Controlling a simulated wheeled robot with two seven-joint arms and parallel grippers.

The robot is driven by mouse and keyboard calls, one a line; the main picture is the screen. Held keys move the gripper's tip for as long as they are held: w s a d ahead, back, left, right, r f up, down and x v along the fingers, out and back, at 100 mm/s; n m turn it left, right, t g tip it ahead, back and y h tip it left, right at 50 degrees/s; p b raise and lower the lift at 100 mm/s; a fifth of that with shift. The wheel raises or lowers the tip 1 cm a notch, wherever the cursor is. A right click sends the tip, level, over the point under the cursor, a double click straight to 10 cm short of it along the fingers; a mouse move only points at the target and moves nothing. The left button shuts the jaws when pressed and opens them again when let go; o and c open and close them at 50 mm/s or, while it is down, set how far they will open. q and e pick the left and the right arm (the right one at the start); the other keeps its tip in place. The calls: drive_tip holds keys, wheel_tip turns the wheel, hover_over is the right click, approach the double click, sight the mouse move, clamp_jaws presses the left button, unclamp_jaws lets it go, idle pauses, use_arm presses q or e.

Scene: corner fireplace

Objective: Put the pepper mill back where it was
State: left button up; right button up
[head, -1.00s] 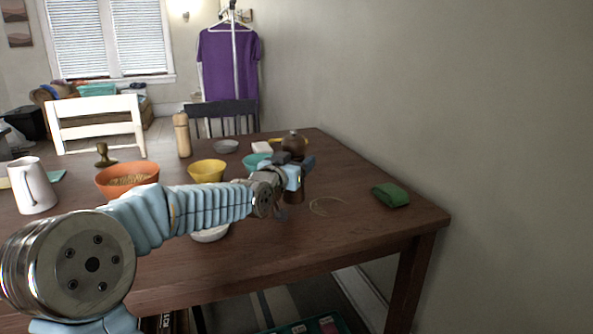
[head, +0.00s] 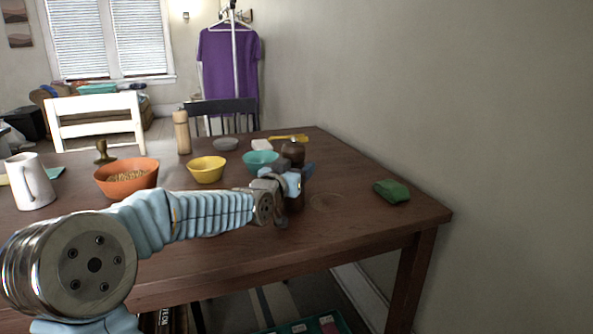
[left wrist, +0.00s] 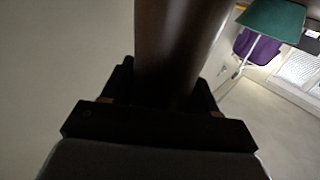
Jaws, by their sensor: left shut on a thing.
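The pepper mill (head: 293,152) is a dark brown, rounded-top piece held upright near the table's far right part. My left gripper (head: 290,184) is shut around its middle. In the left wrist view, its dark brown shaft (left wrist: 178,45) stands between the two fingers (left wrist: 165,100). Its lower part shows under the gripper, and I cannot tell whether its base touches the table. A faint ring mark (head: 326,202) lies on the table (head: 380,232) just right of the mill. My right gripper is not in view.
A teal bowl (head: 259,158) stands close left of the mill, with a yellow bowl (head: 207,172) and an orange bowl (head: 127,180) further left. A green folded cloth-like thing (head: 391,191) lies to the right. A tall light wooden piece (head: 182,133) stands behind. The right front tabletop is clear.

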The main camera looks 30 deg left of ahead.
use_arm(q)
drive_tip(key=o, duration=0.9)
drive_tip(key=shift+f, duration=0.25)
drive_tip(key=o, duration=0.4)
drive_tip(key=shift+f, duration=0.2)
drive_tip(key=shift+r+p, duration=0.25)
drive_tip(key=shift+p, duration=0.15)
drive_tip(key=shift+r+p, duration=0.45)
drive_tip(key=shift+p, duration=0.15)
drive_tip(key=s, duration=0.4)
drive_tip(key=s+b, duration=0.1)
drive_tip(key=s, duration=0.3)
drive_tip(key=s+d+b, duration=0.1)
drive_tip(key=s, duration=0.3)
drive_tip(key=shift+r, duration=0.2)
